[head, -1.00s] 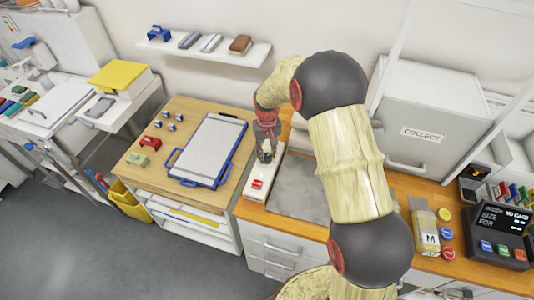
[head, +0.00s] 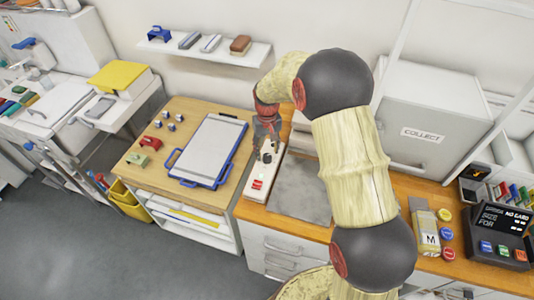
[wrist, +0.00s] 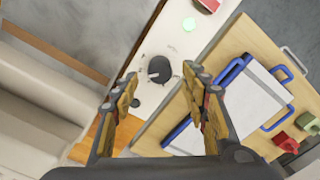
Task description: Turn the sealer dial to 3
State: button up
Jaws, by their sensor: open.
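The sealer is a long white unit (head: 251,189) at the right edge of the wooden worktop, with red marks on its near end. In the wrist view its white body (wrist: 180,42) carries a round dark dial (wrist: 159,69) with a light pointer line and a green lamp (wrist: 189,23). My gripper (wrist: 160,88) is open and empty, its two fingers on either side below the dial, apart from it as far as I can see. In the head view my gripper (head: 267,150) is over the far part of the sealer and partly hides the dial. No dial numbers are readable.
A blue-framed clipboard board (head: 208,150) lies left of the sealer. A grey plate (head: 300,188) lies to its right. Behind my arm stands a grey cabinet (head: 440,115) marked COLLECT. A shelf (head: 205,48) is on the wall above.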

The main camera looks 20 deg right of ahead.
aim_at(267, 155)
notch_tip(267, 155, up, 10)
jog(key=shift+f, duration=0.15)
dwell(0.6)
jog(key=s+r+t+b, duration=0.2)
jog(key=s+r, duration=0.1)
jog(key=s, duration=0.8)
jog(key=s+r+t+b, duration=0.1)
jog(key=s+r+b, duration=0.2)
jog(key=s, duration=0.8)
jog(key=s+r+t+b, duration=0.2)
jog(key=s+r, duration=0.2)
jog(key=s, duration=0.7)
jog(key=shift+d+r+t, duration=0.15)
jog(key=shift+d+t, duration=0.05)
jog(key=shift+t, duration=0.1)
